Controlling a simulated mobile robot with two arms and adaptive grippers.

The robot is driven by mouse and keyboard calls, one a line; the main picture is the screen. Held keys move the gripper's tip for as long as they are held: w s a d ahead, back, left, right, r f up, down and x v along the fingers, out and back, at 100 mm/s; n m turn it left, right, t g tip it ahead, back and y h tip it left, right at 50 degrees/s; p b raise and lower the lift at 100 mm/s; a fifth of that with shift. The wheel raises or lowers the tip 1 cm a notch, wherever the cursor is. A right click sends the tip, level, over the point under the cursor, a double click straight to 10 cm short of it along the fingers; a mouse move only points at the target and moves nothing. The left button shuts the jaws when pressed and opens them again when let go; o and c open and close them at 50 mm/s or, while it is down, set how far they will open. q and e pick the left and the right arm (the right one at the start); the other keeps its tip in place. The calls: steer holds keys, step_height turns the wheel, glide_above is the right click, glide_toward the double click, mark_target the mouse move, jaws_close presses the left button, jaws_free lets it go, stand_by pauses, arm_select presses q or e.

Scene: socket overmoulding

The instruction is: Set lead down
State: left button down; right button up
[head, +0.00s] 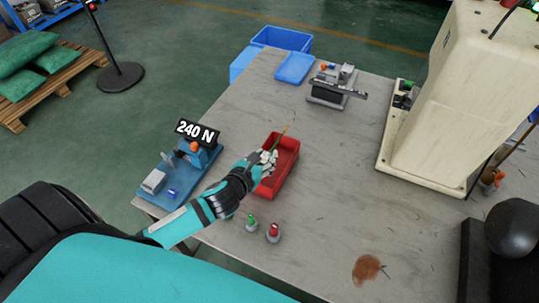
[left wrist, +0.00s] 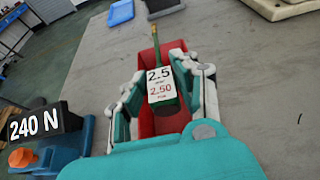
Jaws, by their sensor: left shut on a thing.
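My left gripper (head: 267,160) is shut on a lead (head: 287,126), a thin yellow-green strand rising above the fingers. In the left wrist view the lead (left wrist: 155,45) stands between the fingers of my left gripper (left wrist: 162,100), with a thicker green lower part. A white label reading 2.5 and 2.50 covers some of it. The gripper is over the red tray (head: 290,165), whose red wall (left wrist: 146,122) also shows behind the lead. I cannot tell whether the lead touches the tray. My right gripper is not in view.
A blue device (head: 158,200) with a 240 N display stands left of the tray. Green (head: 251,221) and red (head: 273,231) buttons stand in front. A grey fixture (head: 330,95), a blue tray (head: 295,67) and a cream machine (head: 450,100) stand farther back. The table's middle right is clear.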

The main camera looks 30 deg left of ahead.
arm_select(q)
steer(key=shift+w+f, duration=0.1)
steer(key=shift+w, duration=1.15)
steer(key=shift+w+a+f, duration=0.1)
steer(key=shift+w+f, duration=0.05)
steer(key=shift+f, duration=1.65)
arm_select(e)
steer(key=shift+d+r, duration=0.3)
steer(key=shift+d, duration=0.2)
arm_select(q)
steer(key=shift+f, duration=0.1)
steer(key=shift+f, duration=0.4)
steer(key=c, duration=1)
jaws_free()
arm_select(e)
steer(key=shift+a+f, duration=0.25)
arm_select(q)
steer(key=shift+r, duration=0.1)
